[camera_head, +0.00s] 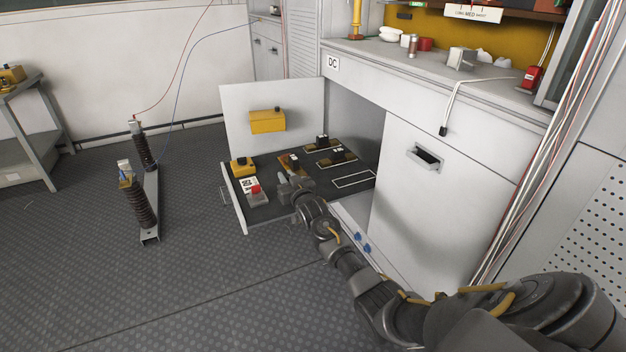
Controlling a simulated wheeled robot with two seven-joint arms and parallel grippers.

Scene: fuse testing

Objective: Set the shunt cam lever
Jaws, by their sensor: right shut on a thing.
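My right gripper (287,184) reaches low into the open cabinet from the lower right. It is shut on a small part at the front of the dark equipment panel (315,183), which I take to be the shunt cam lever. The lever is hidden by the gripper, so its angle cannot be told. A small device with an orange base and a black top (291,162) stands just behind the gripper. A red button (256,189) on a grey box is to the left of the gripper. My left gripper is not in view.
A yellow box (267,121) is on the open white door (232,108). Another yellow box (242,166) sits at the panel's left. Two black devices (322,141) stand farther back. The closed white cabinet front (455,190) borders my arm. Ribbed insulators (140,205) stand left on the floor.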

